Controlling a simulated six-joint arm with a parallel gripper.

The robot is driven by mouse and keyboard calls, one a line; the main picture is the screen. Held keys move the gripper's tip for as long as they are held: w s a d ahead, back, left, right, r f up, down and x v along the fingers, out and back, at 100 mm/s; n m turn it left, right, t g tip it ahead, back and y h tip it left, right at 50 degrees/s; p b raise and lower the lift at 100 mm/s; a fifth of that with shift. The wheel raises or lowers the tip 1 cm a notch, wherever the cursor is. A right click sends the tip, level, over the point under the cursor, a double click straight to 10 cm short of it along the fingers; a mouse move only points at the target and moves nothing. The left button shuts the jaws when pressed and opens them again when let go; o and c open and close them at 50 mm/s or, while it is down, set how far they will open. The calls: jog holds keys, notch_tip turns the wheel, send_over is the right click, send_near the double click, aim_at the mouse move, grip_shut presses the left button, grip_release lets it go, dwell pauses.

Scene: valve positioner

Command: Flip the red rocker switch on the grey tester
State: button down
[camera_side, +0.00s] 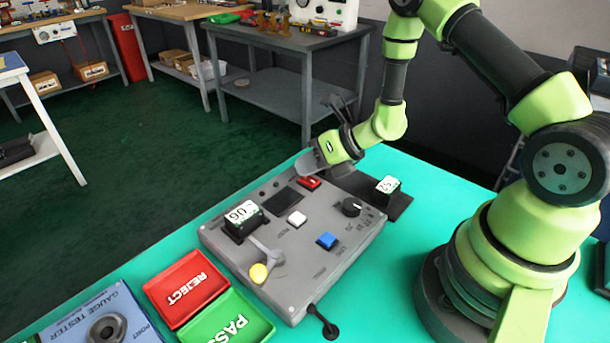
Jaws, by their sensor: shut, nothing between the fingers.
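The grey tester (300,255) lies on the green table. Its red rocker switch (309,183) is near the tester's far edge. I cannot tell which way the rocker is tipped. My gripper (312,166) is shut and empty, just above and behind the red rocker switch. The fingertips look close to the switch, but I cannot tell whether they touch it.
The tester bears a black block marked 90 (243,219), a lever with a yellow knob (259,273), a white button (297,218), a blue button (327,241) and a black dial (351,207). Red REJECT (187,288) and green PASS (228,321) trays lie at the front left.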

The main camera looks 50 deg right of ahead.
aim_at(311, 178)
jog(key=shift+r, duration=0.15)
jog(key=shift+s+r, duration=0.1)
jog(key=shift+r, duration=0.5)
jog(key=shift+s+r, duration=0.2)
jog(key=shift+r, duration=1.05)
jog(key=shift+s+r, duration=0.15)
jog(key=shift+r, duration=1.1)
